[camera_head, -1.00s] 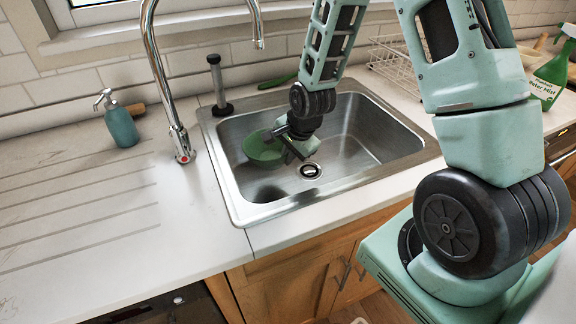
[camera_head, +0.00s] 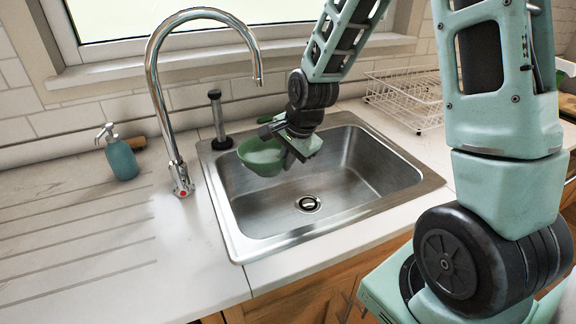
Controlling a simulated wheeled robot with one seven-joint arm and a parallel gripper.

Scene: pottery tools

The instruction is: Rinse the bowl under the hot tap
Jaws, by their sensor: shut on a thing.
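The green bowl (camera_head: 261,158) is held over the left back part of the steel sink (camera_head: 235,212), above its floor. My gripper (camera_head: 284,143) is shut on the bowl's right side; its fingertips are partly hidden. The chrome tap (camera_head: 165,105) arches up at the left of the sink. Its spout end (camera_head: 258,80) hangs above the bowl in the picture. A red mark (camera_head: 183,193) shows at the tap's base. No water is seen at the spout.
A dark upright plunger-like tool (camera_head: 219,120) stands behind the sink. A teal soap bottle (camera_head: 119,156) stands left on the ridged counter (camera_head: 70,230). A white wire rack (camera_head: 405,95) is at the back right. The drain (camera_head: 308,204) and the sink's right half are clear.

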